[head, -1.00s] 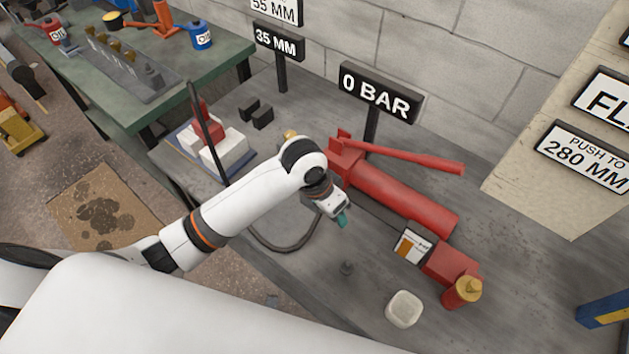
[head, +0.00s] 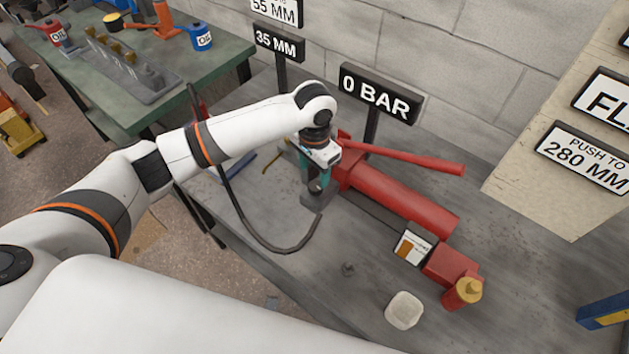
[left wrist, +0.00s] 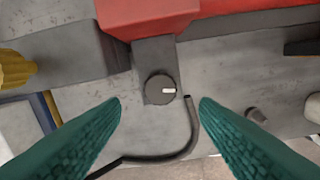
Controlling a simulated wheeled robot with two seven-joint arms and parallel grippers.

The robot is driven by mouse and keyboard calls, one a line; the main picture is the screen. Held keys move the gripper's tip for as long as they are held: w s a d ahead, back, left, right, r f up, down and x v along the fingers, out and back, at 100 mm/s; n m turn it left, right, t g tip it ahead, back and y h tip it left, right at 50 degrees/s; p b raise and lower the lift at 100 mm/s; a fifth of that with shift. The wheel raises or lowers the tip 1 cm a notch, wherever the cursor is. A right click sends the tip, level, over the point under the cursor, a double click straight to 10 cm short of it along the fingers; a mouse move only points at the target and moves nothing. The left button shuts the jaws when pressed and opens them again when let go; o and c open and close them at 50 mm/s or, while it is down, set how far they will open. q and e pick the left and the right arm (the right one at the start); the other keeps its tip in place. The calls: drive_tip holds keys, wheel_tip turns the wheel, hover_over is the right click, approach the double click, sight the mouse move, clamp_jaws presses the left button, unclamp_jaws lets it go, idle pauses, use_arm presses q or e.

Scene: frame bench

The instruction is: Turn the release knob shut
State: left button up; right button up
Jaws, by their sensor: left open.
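The release knob (left wrist: 160,89) is a small round dark knob with a white mark pointing right in the left wrist view. It sits on a grey block below the red pump body (left wrist: 148,15). In the head view the red hand pump (head: 405,200) lies on the bench, and the knob is largely hidden by my gripper. My left gripper (head: 316,190) points down over the pump's left end. In the left wrist view its teal fingers (left wrist: 160,108) are open, one on each side below the knob, apart from it and empty. My right gripper is not seen.
A black hose (head: 268,243) curves over the bench close to the gripper. The red pump lever (head: 415,159) and the 0 BAR sign (head: 380,93) stand behind. A pale block (head: 404,310) lies at the front. Bare bench (head: 340,310) is free in front of the pump.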

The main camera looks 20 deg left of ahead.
sight(315, 184)
use_arm(q)
wheel_tip(315, 184, down, 6)
drive_tip(key=shift+r, duration=0.15)
drive_tip(key=c, duration=1)
drive_tip(key=shift+o, duration=0.2)
drive_tip(key=shift+r+m+p, duration=0.2)
drive_tip(key=shift+m+p, duration=0.3)
drive_tip(key=shift+p, duration=0.25)
drive_tip(key=shift+m+p, duration=0.95)
drive_tip(key=shift+m, duration=0.15)
drive_tip(key=m+p, duration=0.2)
drive_tip(key=m, duration=0.1)
drive_tip(key=shift+w+m, duration=0.1)
drive_tip(key=shift+m, duration=0.3)
drive_tip(key=m+p, duration=0.1)
drive_tip(key=m, duration=0.3)
drive_tip(key=shift+w, duration=0.1)
drive_tip(key=shift+w+f+m, duration=0.1)
drive_tip(key=shift+m, duration=2.3)
